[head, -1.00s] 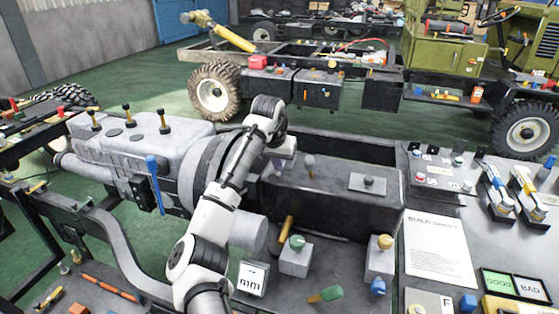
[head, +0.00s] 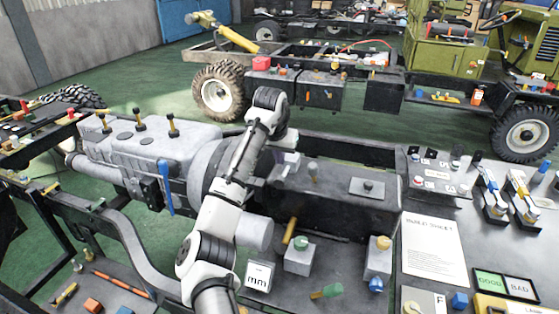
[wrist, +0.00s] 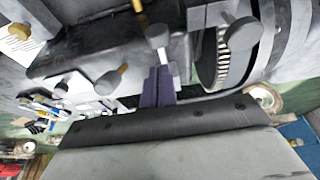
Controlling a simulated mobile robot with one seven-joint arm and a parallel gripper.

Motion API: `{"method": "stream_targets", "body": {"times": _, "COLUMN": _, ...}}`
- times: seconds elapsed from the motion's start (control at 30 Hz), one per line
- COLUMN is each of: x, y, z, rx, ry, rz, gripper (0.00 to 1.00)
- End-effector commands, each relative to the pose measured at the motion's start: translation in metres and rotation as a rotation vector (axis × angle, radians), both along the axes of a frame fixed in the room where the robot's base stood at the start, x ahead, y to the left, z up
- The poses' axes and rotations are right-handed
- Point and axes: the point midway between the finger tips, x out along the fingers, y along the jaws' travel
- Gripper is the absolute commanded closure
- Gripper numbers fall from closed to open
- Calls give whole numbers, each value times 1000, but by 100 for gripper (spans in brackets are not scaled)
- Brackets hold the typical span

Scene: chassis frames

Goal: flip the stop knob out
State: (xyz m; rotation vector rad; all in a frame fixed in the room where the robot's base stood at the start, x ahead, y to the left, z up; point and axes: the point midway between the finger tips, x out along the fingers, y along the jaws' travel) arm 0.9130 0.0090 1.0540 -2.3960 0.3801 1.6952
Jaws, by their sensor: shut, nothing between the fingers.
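My gripper (head: 290,158) is over the dark housing behind the grey engine in the head view, partly hidden by my arm. In the wrist view my gripper (wrist: 157,73) shows as two purple fingers, shut together and empty. A grey knob on a stem (wrist: 157,36) stands just beyond the fingertips; whether they touch it I cannot tell. An upright grey-topped knob (head: 313,168) stands right of my gripper in the head view. Another grey knob (head: 367,186) sits on a small plate on the housing. No label shows which one is the stop knob.
A green-topped knob (head: 300,243) and a yellow-topped knob (head: 383,242) stand on grey blocks in front of the housing. A blue lever (head: 165,184) rises by the engine (head: 150,150). A build sheet (head: 433,249) and switches lie right. A large grey knob (wrist: 238,36) is near the fingers.

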Motion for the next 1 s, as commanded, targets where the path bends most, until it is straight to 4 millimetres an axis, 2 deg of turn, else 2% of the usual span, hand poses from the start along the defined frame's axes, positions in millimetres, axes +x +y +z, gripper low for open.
{"method": "stream_targets", "body": {"times": 0.03, "x": 0, "y": -1, "z": 13, "rx": -1, "ry": -2, "rz": -1, "gripper": 100}}
{"method": "stream_targets", "body": {"times": 0.07, "x": 0, "y": -2, "z": 17, "rx": -1, "ry": -3, "rz": -2, "gripper": 100}}
{"method": "stream_targets", "body": {"times": 0.27, "x": -1, "y": -1, "z": 32, "rx": 0, "ry": -5, "rz": -2, "gripper": 100}}
{"method": "stream_targets", "body": {"times": 0.7, "x": -1, "y": -1, "z": 35, "rx": -2, "ry": -10, "rz": -2, "gripper": 100}}
{"method": "stream_targets", "body": {"times": 0.77, "x": 5, "y": -2, "z": 38, "rx": -32, "ry": -70, "rz": 0, "gripper": 100}}
{"method": "stream_targets", "body": {"times": 0.87, "x": 19, "y": 1, "z": 57, "rx": -119, "ry": -267, "rz": 14, "gripper": 100}}
{"method": "stream_targets", "body": {"times": 0.97, "x": 30, "y": 25, "z": 101, "rx": -231, "ry": -577, "rz": 69, "gripper": 100}}
{"method": "stream_targets", "body": {"times": 1.0, "x": 29, "y": 43, "z": 124, "rx": -270, "ry": -717, "rz": 104, "gripper": 100}}
